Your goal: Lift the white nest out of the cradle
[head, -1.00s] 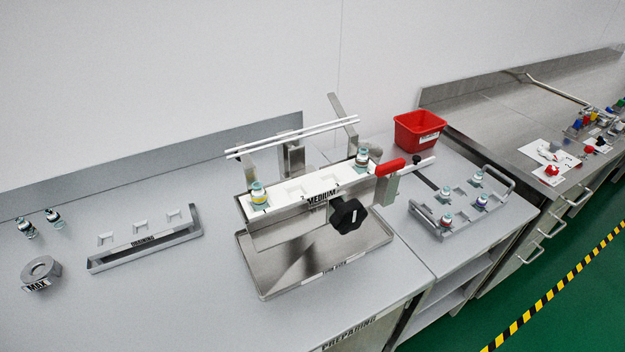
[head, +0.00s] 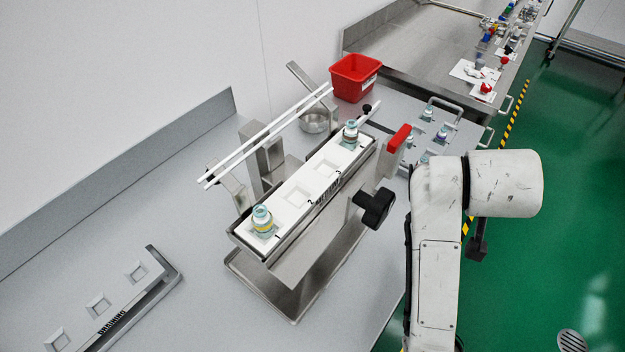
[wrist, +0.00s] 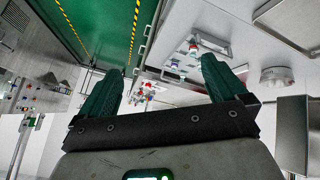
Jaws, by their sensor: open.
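The white nest (head: 312,183) is a long white bar with square pockets, seated in the metal cradle (head: 318,228) in the middle of the head view. One vial (head: 262,222) stands at its near end and another vial (head: 351,133) at its far end. The pockets between them look empty. Two white rods (head: 268,134) are raised behind the nest. My gripper (wrist: 162,85) is open and empty in the wrist view, its dark green fingers wide apart. My arm stands right of the cradle in the head view, so the gripper is apart from the nest.
A black knob (head: 374,207) and a red handle (head: 400,138) stick out on the cradle's right side. A red bin (head: 356,77) stands behind. A grey rack (head: 430,130) with vials is to the right. The draining tray (head: 112,308) lies at lower left, with bare counter between.

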